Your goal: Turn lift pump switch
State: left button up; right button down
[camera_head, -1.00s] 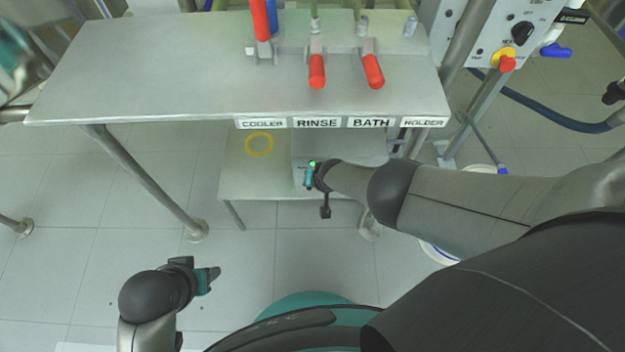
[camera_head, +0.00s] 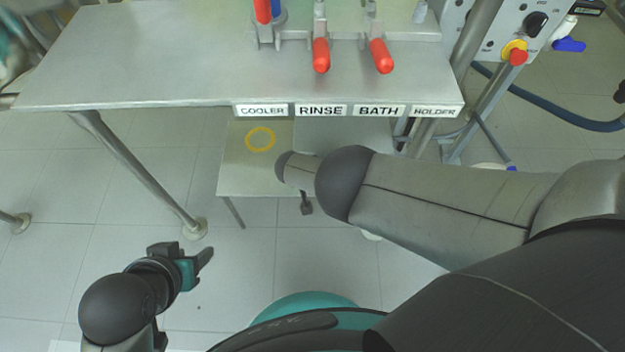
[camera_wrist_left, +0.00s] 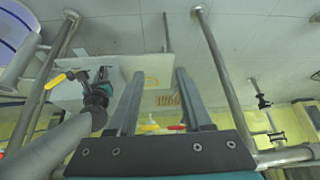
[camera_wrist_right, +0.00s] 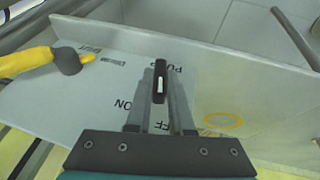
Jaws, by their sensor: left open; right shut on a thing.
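The black switch knob (camera_wrist_right: 160,75) with a white mark stands on a pale panel (camera_wrist_right: 95,105). Printed words around it include PUMP, OFF and ON, partly covered by my fingers. My right gripper (camera_wrist_right: 161,92) is shut on the knob in the right wrist view. In the head view my own right arm hides this gripper and the switch. My left gripper (camera_head: 205,262) is open and empty, low at the left over the floor. Its two spread fingers show in the left wrist view (camera_wrist_left: 158,78).
A yellow handle (camera_wrist_right: 30,62) sticks out beside the panel. A yellow ring (camera_head: 260,139) lies on the low shelf (camera_head: 235,175). Above is a steel table (camera_head: 150,60) with red-handled valves (camera_head: 321,56). A control box (camera_head: 500,30) stands at the right. The floor at left is open.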

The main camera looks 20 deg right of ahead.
jog(key=shift+w+r+h+b, duration=0.1)
jog(key=shift+w+h+b, duration=0.25)
jog(key=shift+b, duration=0.25)
pick_arm(q)
jog(key=shift+w+d+f+t+h, duration=0.1)
jog(key=shift+w+d+t+h, duration=0.35)
jog(key=shift+w+d+t, duration=0.5)
jog(key=shift+w+d+f+t+h, duration=0.1)
jog(key=shift+w+d+t+h, duration=0.35)
jog(key=shift+w+d+t, duration=0.45)
pick_arm(e)
jog(key=shift+r+h, duration=0.1)
jog(key=shift+h, duration=0.25)
pick_arm(q)
jog(key=shift+s+d+r+g, duration=0.1)
jog(key=shift+s+d+g, duration=0.05)
jog(key=shift+s+g, duration=0.1)
pick_arm(e)
jog(key=c, duration=0.9)
grip_release()
jog(key=shift+o, duration=0.5)
jog(key=shift+s, duration=0.2)
